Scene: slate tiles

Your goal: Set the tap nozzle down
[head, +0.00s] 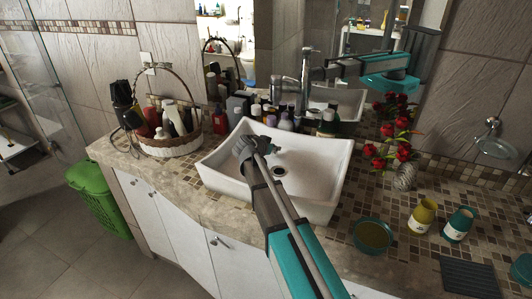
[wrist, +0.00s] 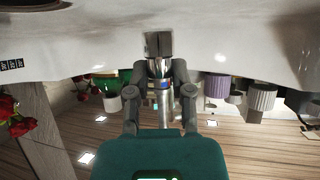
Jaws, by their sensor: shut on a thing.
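My gripper (head: 264,150) is over the white basin, near its left inner side and above the basin floor. In the wrist view its two grey fingertips (wrist: 158,45) are close together, shut on the tap nozzle. The nozzle is mostly hidden by the fingers. A chrome piece with a blue band (wrist: 161,82) shows between the fingers; I cannot tell whether it is the nozzle or the tap behind. The chrome tap (head: 305,72) stands upright behind the basin (head: 325,178), apart from my gripper.
Bottles (head: 238,108) crowd the counter behind and left of the basin, beside a wicker basket (head: 157,147). Red flowers (head: 402,150) stand at the right. A teal bowl (head: 373,236), a yellow bottle (head: 423,217) and a teal bottle (head: 458,225) stand right of the basin. Tiled counter between them is clear.

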